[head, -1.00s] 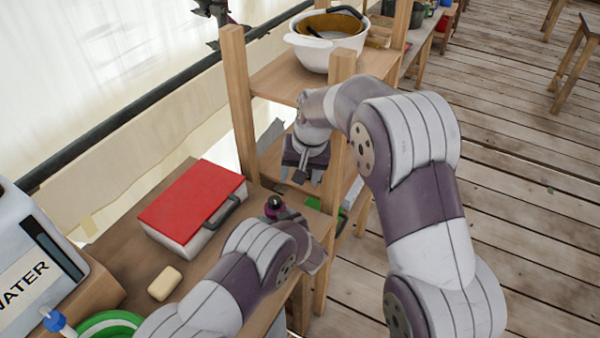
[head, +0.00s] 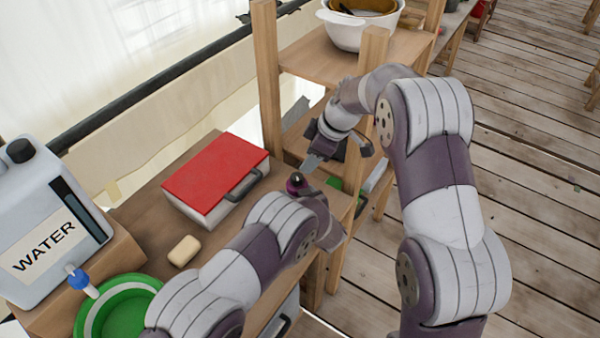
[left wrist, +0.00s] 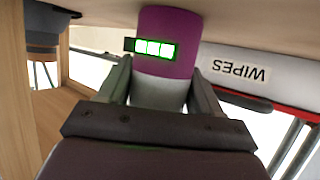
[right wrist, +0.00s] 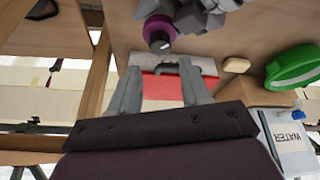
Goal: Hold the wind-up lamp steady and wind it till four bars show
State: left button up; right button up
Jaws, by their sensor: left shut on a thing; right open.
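The wind-up lamp (head: 297,184) stands on the wooden table near its right end, dark-topped and purple. In the left wrist view, its purple and grey body (left wrist: 165,35) shows a lit green display with three bright bars and a dark stretch at one end. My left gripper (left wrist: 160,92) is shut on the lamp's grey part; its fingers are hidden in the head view. My right gripper (head: 335,158) is open and empty, close to the lamp on its shelf side. In the right wrist view, the lamp's round dark knob (right wrist: 160,38) lies beyond the open fingers (right wrist: 160,72), apart from them.
A red-lidded wipes box (head: 215,172) lies behind the lamp. Soap (head: 184,250), a green basin (head: 118,305) and a water canister (head: 45,225) stand to the left. A wooden shelf (head: 320,62) with a white pot (head: 358,30) rises close to my right arm.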

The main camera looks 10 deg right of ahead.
aim_at(298, 176)
jog(key=x, duration=0.8)
jog(key=c, duration=0.8)
jog(key=shift+s+m+t+h, duration=0.1)
jog(key=shift+m+t+h, duration=0.3)
jog(key=shift+m, duration=1.1)
jog(key=o, duration=0.8)
